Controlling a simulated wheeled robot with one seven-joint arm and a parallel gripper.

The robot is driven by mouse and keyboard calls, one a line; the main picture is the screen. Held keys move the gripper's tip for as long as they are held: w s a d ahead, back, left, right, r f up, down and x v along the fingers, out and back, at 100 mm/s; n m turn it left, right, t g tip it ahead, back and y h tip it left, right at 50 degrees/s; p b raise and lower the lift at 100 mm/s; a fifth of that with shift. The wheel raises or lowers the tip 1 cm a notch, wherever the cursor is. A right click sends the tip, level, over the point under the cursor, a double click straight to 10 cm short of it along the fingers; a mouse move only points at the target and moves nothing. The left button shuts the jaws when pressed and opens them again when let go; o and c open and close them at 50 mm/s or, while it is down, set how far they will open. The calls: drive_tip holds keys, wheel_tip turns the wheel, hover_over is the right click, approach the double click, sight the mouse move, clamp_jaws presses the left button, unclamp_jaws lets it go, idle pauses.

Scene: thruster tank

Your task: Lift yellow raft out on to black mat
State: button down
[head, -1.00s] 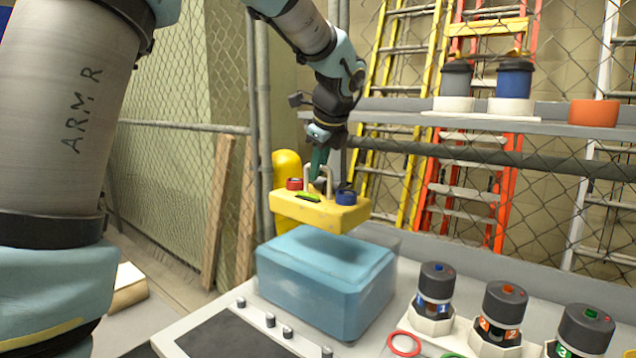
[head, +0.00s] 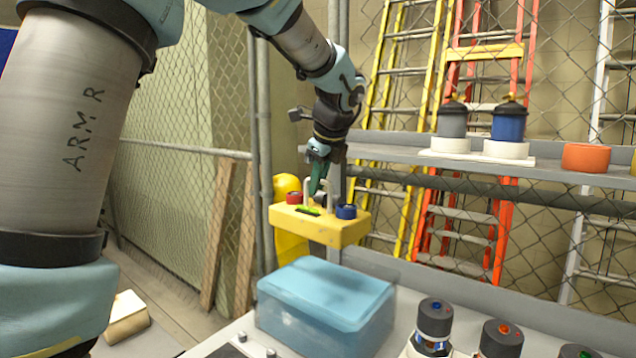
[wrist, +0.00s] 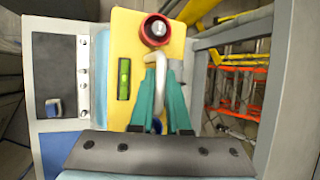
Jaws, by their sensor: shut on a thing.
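The yellow raft (head: 322,229) hangs level in the air above the blue water tank (head: 325,305), clear of it. It carries a red thruster (head: 294,198), a blue thruster (head: 346,212), a green level (head: 308,210) and a pale handle (head: 331,188). My gripper (head: 318,186) is shut on the handle. In the wrist view the green fingers close around the handle, and the raft (wrist: 122,65) shows behind them. The black mat (wrist: 54,70) lies on the table beside the tank in the wrist view; in the head view only a strip shows at the bottom edge.
Capped canisters (head: 434,320) stand in holders right of the tank. A shelf (head: 400,154) behind holds a grey pot, a blue pot and an orange bowl (head: 585,157). A metal post and mesh fence stand close behind the raft. Small knobs (head: 242,337) line the mat's edge.

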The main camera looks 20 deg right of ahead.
drive_tip(key=shift+r+p, duration=1.3)
drive_tip(key=shift+r, duration=0.3)
drive_tip(key=shift+f, duration=0.1)
